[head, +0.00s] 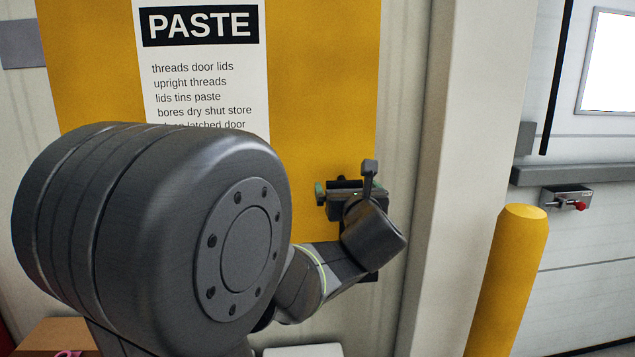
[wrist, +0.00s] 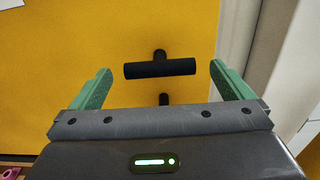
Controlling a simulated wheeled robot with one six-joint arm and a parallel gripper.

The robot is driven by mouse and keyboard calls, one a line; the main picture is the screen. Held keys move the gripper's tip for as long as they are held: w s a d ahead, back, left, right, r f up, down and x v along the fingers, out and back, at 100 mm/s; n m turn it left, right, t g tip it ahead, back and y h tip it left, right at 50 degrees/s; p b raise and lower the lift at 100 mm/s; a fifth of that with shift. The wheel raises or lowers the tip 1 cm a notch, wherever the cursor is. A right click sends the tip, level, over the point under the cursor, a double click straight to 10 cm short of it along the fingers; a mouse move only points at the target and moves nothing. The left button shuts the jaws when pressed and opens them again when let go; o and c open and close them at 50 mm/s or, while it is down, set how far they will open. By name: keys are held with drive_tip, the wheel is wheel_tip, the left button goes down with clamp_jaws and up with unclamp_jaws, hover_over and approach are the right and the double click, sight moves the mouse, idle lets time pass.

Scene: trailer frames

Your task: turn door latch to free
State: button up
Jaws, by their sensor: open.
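The door latch (wrist: 145,70) shows in the wrist view as a black T-shaped handle on the yellow door (wrist: 70,50). Its bar lies nearly level, and a second small black part sits below it, partly hidden by my gripper's body. My gripper (wrist: 161,68) is open, with one green finger on each side of the bar. Clear gaps show between each finger and the bar's ends. In the head view my gripper (head: 347,188) is at the lower right of the yellow door (head: 325,80), with part of the black latch (head: 343,183) showing between the fingers.
A PASTE sign (head: 205,65) hangs on the door. A pale post (head: 435,180) stands close right of my gripper. Farther right are a yellow bollard (head: 508,270) and a grey box with a red knob (head: 567,199). A cardboard box (head: 60,337) is at lower left.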

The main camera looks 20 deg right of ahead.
sight(345, 185)
drive_tip(key=shift+x, duration=1.7)
drive_tip(key=c, duration=0.7)
